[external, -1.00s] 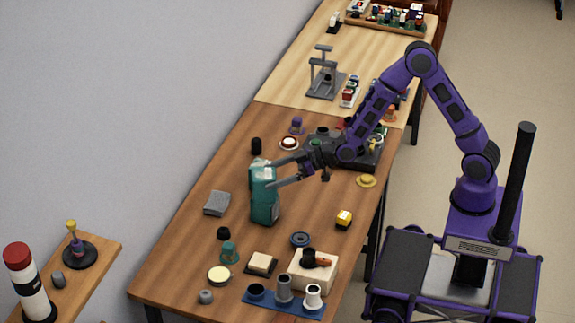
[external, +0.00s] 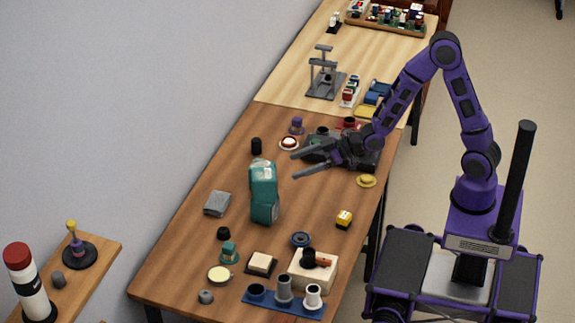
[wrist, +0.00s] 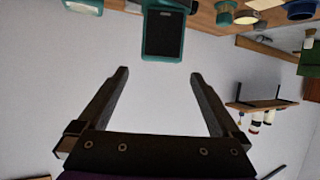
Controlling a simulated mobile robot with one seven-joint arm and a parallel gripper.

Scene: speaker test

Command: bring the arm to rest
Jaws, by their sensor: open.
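My gripper (external: 296,164) is open and empty above the brown table (external: 190,240), to the right of a teal speaker (external: 263,192). The speaker stands upright on the table, apart from my fingers in the external view. In the wrist view my two fingers (wrist: 158,78) are spread wide with nothing between them. The speaker, with its dark front panel (wrist: 164,33), shows beyond the fingertips at the top. My purple arm is bent, with its elbow high over the right side of the table.
A dark tray (external: 318,154) lies under my wrist. A grey block (external: 217,203), a yellow block (external: 344,219), a white box (external: 314,272) and a blue mat with cups (external: 270,306) stand on the near half. A grey stand (external: 324,78) is farther back. A wall is at left.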

